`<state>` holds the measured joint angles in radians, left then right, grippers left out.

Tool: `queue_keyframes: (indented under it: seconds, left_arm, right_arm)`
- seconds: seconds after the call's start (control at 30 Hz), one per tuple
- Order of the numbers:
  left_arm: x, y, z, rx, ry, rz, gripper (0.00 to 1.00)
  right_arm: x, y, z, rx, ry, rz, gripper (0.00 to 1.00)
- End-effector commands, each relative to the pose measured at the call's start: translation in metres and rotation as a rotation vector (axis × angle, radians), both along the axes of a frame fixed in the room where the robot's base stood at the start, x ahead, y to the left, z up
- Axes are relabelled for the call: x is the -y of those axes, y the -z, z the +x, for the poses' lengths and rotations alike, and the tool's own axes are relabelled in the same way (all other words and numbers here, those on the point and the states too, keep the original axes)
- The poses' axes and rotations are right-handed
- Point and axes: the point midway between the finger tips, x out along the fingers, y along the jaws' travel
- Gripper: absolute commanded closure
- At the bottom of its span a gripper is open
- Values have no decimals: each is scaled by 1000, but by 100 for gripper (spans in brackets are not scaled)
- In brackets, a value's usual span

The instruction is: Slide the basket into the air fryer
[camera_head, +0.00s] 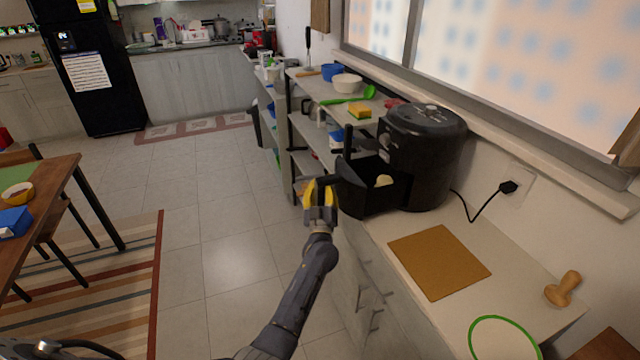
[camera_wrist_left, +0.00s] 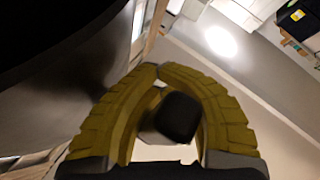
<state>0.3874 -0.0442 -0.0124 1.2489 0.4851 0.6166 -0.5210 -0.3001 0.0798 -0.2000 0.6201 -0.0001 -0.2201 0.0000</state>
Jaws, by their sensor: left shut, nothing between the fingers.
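The black air fryer (camera_head: 428,150) stands on the counter by the wall. Its basket (camera_head: 372,200) is partly pulled out toward the left, with a pale yellow piece of food (camera_head: 384,180) inside. My left gripper (camera_head: 320,188), with yellow fingers, is just left of the basket's front, by its handle. In the left wrist view the fingertips (camera_wrist_left: 160,70) meet, shut. A dark rounded end (camera_wrist_left: 180,117), perhaps the handle, shows within the finger outline; I cannot tell whether it touches. A large dark surface fills that view's upper left. My right gripper is not in view.
A brown board (camera_head: 438,262), a wooden tool (camera_head: 563,289) and a green-rimmed plate (camera_head: 502,340) lie on the near counter. A shelf with bowls (camera_head: 347,83) and a sponge (camera_head: 359,112) stands behind the basket. A cord runs to the wall outlet (camera_head: 510,187).

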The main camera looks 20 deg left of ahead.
Motion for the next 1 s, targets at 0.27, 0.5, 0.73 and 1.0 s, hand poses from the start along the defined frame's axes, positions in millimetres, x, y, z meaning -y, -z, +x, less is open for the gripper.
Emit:
queue_keyframes:
  seconds: [0.27,0.5,0.73,1.0]
  left_arm:
    - [4,-1,4,2,0,-1,100]
    - [8,-2,7,4,0,-2,100]
    - [11,-2,10,4,0,-2,100]
    - [15,-2,14,4,1,-3,100]
  right_arm:
    - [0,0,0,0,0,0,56]
    - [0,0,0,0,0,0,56]
    - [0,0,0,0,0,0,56]
    - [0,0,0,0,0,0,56]
